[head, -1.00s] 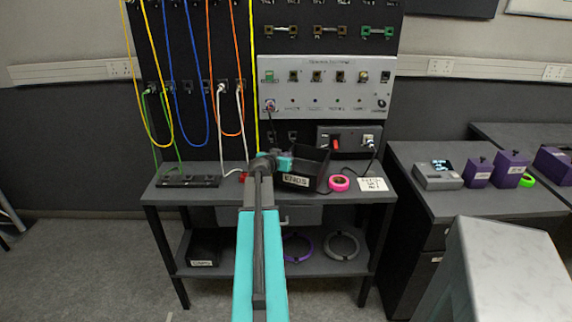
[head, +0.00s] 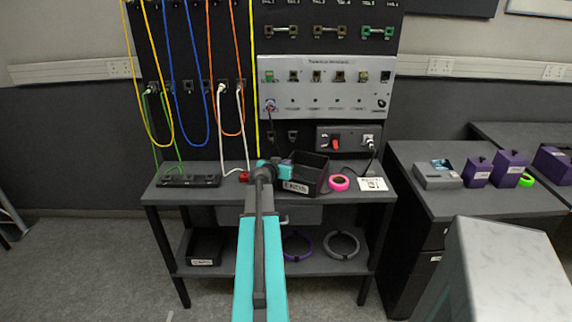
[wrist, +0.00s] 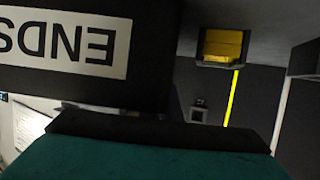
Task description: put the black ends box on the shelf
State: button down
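The black ends box (head: 313,171), an open-topped bin with a white ENDS label, is at the bench top in the head view, left of the pink tape roll. It looks roughly level; whether it rests on the top or is just above it I cannot tell. My gripper (head: 284,178) is at the box's left side. In the wrist view the box (wrist: 150,90) is very close, its label upside down, beside a teal finger with a dark pad. The other finger's place and its grip on the box are unclear. The lower shelf (head: 325,264) is under the bench top.
On the shelf are another black bin (head: 204,246) at left, a purple ring (head: 297,246) and a grey ring (head: 342,245). On the bench top are a black strip (head: 188,181), pink tape (head: 339,183) and a white card (head: 372,184). Cables hang from the panel behind.

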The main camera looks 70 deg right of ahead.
jog(key=shift+f, duration=0.1)
jog(key=c, duration=2)
grip_release()
jog(key=shift+r, duration=0.25)
jog(key=shift+a, duration=0.3)
jog(key=b+v, duration=0.2)
jog(key=v, duration=0.9)
jog(key=shift+a, duration=0.2)
jog(key=shift+r, duration=0.1)
